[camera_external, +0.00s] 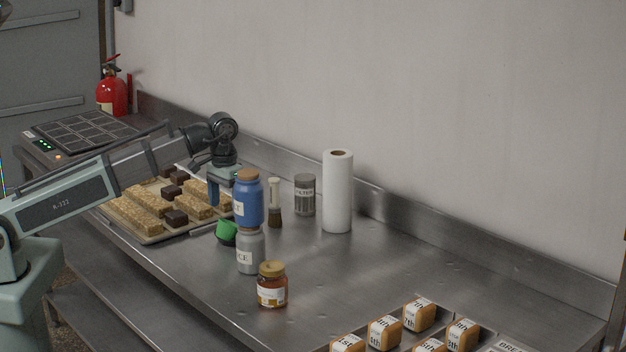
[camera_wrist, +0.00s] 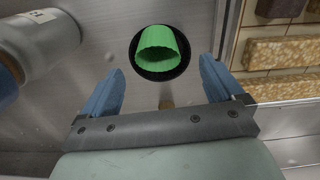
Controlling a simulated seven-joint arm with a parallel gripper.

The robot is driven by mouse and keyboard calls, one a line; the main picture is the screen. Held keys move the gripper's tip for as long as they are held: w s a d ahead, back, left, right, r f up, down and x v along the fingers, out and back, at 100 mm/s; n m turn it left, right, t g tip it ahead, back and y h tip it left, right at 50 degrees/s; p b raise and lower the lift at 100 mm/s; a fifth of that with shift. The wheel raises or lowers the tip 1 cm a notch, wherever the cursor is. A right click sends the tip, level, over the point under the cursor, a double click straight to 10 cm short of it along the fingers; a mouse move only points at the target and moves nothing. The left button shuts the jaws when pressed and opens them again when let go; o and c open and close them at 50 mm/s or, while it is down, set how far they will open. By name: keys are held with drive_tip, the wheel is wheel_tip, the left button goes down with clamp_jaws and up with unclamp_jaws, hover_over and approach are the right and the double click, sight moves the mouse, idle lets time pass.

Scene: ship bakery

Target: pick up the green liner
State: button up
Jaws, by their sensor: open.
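The green liner (camera_wrist: 157,47) is a ribbed green cup shape, tilted, sitting in or on a round black holder (camera_wrist: 161,72) in the wrist view. In the external view the liner (camera_external: 226,229) is on the steel table, beside the grey jar and near the tray's edge. My gripper (camera_wrist: 160,80) has blue fingers spread apart with nothing between them. The liner lies just beyond the fingertips, roughly centred between them. In the external view my gripper (camera_external: 222,188) is above the table, behind the blue jar, which hides part of it.
A blue jar (camera_external: 248,200), a grey jar (camera_external: 250,252) and a honey-coloured jar (camera_external: 272,287) stand close by. A brush (camera_external: 274,205), a filter can (camera_external: 304,195) and a paper roll (camera_external: 337,192) are behind. A tray (camera_external: 150,238) of bars lies left. The table's centre right is clear.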

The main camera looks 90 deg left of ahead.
sight(226, 230)
drive_tip(key=f, duration=0.3)
drive_tip(key=shift+d+f, duration=0.35)
drive_tip(key=shift+f, duration=0.65)
drive_tip(key=shift+c, duration=0.2)
drive_tip(key=c, duration=0.7)
